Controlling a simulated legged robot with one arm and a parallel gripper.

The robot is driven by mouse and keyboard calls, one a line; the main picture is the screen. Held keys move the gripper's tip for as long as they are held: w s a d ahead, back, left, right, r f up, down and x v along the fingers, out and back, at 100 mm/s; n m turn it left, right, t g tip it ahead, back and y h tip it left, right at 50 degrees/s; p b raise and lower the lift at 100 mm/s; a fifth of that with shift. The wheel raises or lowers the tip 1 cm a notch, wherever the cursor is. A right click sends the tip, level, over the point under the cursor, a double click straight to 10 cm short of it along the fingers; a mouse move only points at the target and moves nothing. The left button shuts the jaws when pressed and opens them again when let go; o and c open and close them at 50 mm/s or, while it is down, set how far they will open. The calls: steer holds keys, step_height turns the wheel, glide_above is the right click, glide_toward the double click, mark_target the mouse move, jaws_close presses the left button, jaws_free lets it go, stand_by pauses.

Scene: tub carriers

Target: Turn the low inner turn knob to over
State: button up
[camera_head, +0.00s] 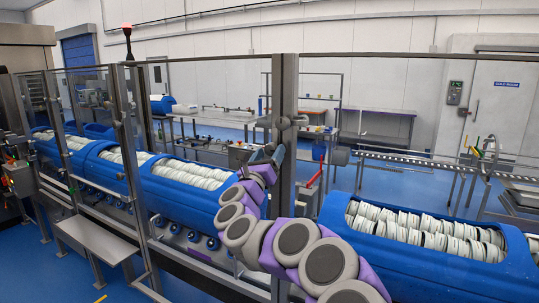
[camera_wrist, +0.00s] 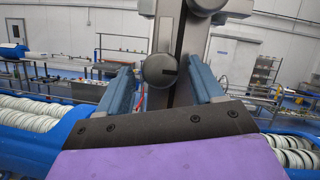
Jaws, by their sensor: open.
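In the wrist view a round dark-grey turn knob (camera_wrist: 157,70) sits low on a grey upright post (camera_wrist: 187,40). A dark slot shows on its right side. My gripper (camera_wrist: 160,82) is open, with one blue finger left of the knob and one right of it. Contact with the knob cannot be told. A second round knob (camera_wrist: 207,5) is higher on the post, cut by the top edge. In the head view my gripper (camera_head: 268,156) is beside the post (camera_head: 288,90), and knobs (camera_head: 283,122) show above it. My gripper hides the low knob there.
Blue tub carriers (camera_head: 185,200) filled with white discs stand left behind clear panels. Another blue carrier (camera_head: 400,258) stands right. A red handle (camera_head: 314,180) and a grey cylinder (camera_head: 340,157) are right of the post. A conveyor (camera_head: 430,162) runs behind.

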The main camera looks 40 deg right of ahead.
steer(key=shift+w+d+r, duration=0.15)
steer(key=shift+w+d, duration=0.1)
steer(key=shift+d, duration=0.15)
steer(key=shift+c, duration=0.2)
steer(key=shift+a, duration=0.1)
steer(key=c, duration=1)
